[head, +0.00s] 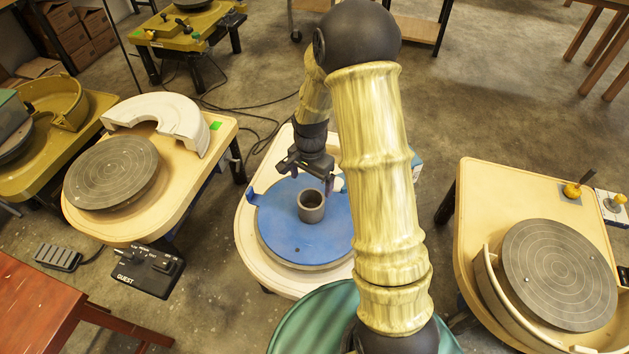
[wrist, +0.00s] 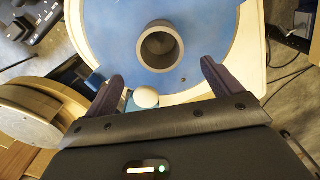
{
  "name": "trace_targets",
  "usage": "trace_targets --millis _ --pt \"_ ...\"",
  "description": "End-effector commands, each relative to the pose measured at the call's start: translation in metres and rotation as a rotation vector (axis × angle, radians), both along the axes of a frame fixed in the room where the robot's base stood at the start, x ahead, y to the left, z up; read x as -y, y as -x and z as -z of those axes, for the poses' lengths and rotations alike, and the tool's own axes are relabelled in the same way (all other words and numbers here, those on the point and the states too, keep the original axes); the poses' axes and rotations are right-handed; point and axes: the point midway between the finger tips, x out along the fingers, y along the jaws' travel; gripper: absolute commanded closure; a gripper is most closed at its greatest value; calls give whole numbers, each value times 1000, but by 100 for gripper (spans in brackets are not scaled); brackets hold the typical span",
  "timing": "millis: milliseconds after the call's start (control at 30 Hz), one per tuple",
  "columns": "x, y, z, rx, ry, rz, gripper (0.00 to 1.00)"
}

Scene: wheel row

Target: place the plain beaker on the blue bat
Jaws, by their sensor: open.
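The plain beaker (head: 311,206), a small dark grey-brown cup, stands upright on the blue bat (head: 276,232), a round blue disc on the middle wheel. My gripper (head: 313,172) is just behind the beaker in the head view, its fingers apart. In the wrist view the beaker (wrist: 161,45) shows its open, empty mouth, on the blue bat (wrist: 112,32). There my open gripper (wrist: 162,82) has nothing between its fingers, and the beaker lies beyond the fingertips. My arm hides the right part of the bat in the head view.
A wheel with a grey disc (head: 112,172) and white splash pan (head: 163,115) stands at left. Another grey wheel (head: 558,274) stands at right. A small white rounded thing (wrist: 146,97) shows near my fingers. A red-brown table (head: 35,310) is at lower left.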

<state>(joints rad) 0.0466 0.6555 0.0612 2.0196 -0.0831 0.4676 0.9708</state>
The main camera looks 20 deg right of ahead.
Motion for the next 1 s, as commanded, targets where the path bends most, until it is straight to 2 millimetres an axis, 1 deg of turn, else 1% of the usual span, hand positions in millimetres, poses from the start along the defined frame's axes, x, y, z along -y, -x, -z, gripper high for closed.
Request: trace_targets --millis 67,167,267,300,400,467,500,600,700,767,867,1000 --pt "0 4 -8 10 1 -29 9" --pt "0 15 -27 32 5 -112 9" --pt "0 35 -52 66 14 -240 9" --pt "0 44 -62 81 18 -298 9" --pt "-1 69 -85 116 34 -445 9" --pt "-1 85 -97 138 45 -533 9" --pt "-1 96 -105 152 53 -591 9" --pt "-1 123 -119 184 75 -726 9" --pt "-1 143 -127 205 93 -828 9" --pt "-1 150 -129 212 100 -866 9" --pt "0 154 -130 215 105 -892 9" --pt "0 154 -130 215 104 -893 9"
